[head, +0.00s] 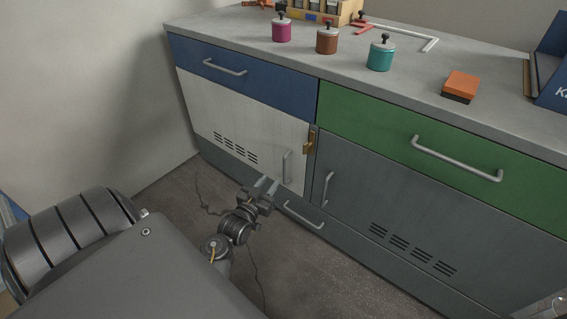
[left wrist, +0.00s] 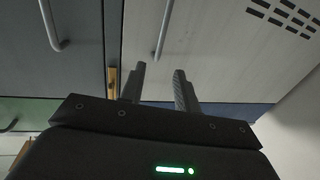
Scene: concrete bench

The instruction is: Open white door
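The white door (head: 232,138) is shut in the cabinet under a blue drawer. It has vent slots and a grey vertical bar handle (head: 287,167) near its right edge. My left gripper (head: 266,186) is open and empty, in front of the door's lower part, just left of the handle. In the left wrist view the white door (left wrist: 225,50) and its handle (left wrist: 161,30) show beyond the open fingers (left wrist: 159,80); the handle seems apart from them. A brass latch piece (head: 309,143) sits at the door's right edge. My right gripper is not in view.
A grey door with its own handle (head: 327,189) adjoins on the right, below a green drawer (head: 445,145). A low drawer handle (head: 303,215) is beneath. Pots, a sponge-like block (head: 461,86) and other items stand on the bench top (head: 410,100).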

